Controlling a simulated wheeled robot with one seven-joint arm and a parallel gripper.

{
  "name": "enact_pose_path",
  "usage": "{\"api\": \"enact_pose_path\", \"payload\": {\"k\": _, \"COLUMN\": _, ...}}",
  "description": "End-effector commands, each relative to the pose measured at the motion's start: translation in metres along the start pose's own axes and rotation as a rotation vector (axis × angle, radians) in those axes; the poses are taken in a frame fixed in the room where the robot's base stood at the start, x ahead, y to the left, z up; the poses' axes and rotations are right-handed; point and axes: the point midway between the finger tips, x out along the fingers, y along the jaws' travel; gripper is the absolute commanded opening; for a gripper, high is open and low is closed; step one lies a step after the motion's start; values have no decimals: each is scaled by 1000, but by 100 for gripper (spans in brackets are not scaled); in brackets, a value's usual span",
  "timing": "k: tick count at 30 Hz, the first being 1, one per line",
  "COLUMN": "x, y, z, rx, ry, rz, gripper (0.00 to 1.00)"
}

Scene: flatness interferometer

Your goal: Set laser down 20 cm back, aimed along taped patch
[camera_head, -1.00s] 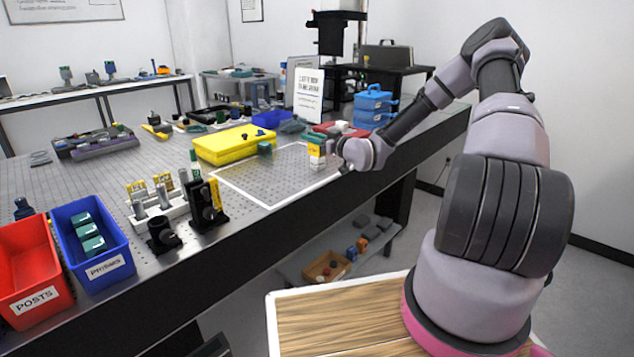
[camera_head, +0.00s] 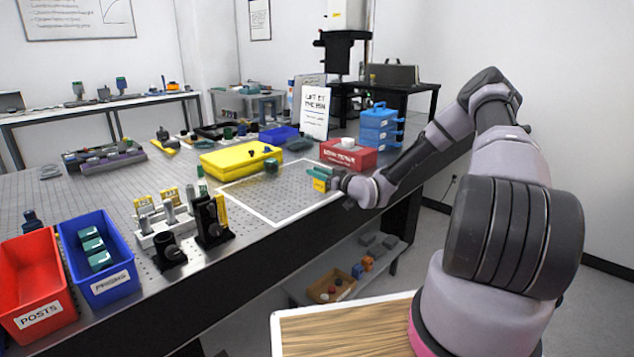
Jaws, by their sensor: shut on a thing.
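My gripper (camera_head: 338,180) is at the far right corner of the taped patch, at the end of my arm reaching in from the right. It is shut on a small block with a teal top and a yellow label, which I take to be the laser (camera_head: 319,184). The fingers partly hide it, and I cannot tell whether it touches the table or exactly which way it points. The taped patch (camera_head: 277,223) is a white outline on the perforated table top (camera_head: 100,185).
A yellow case (camera_head: 235,160) lies beyond the patch. A red box (camera_head: 348,154), a standing sign (camera_head: 315,112) and blue stacked boxes (camera_head: 379,128) are behind my gripper. Post holders (camera_head: 160,235), a blue bin (camera_head: 113,285) and a red bin (camera_head: 35,280) stand at the left front.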

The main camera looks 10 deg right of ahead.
Motion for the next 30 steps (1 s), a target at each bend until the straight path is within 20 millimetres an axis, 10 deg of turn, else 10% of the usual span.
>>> {"api": "enact_pose_path", "payload": {"k": 18, "x": 0, "y": 0, "z": 33, "rx": -2, "ry": 3, "rz": -1, "gripper": 0}}
{"api": "enact_pose_path", "payload": {"k": 19, "x": 0, "y": 0, "z": 34, "rx": -1, "ry": 1, "rz": 0, "gripper": 35}}
{"api": "enact_pose_path", "payload": {"k": 21, "x": 0, "y": 0, "z": 33, "rx": -1, "ry": 0, "rz": 0, "gripper": 57}}
{"api": "enact_pose_path", "payload": {"k": 30, "x": 0, "y": 0, "z": 34, "rx": -1, "ry": 0, "rz": -1, "gripper": 57}}
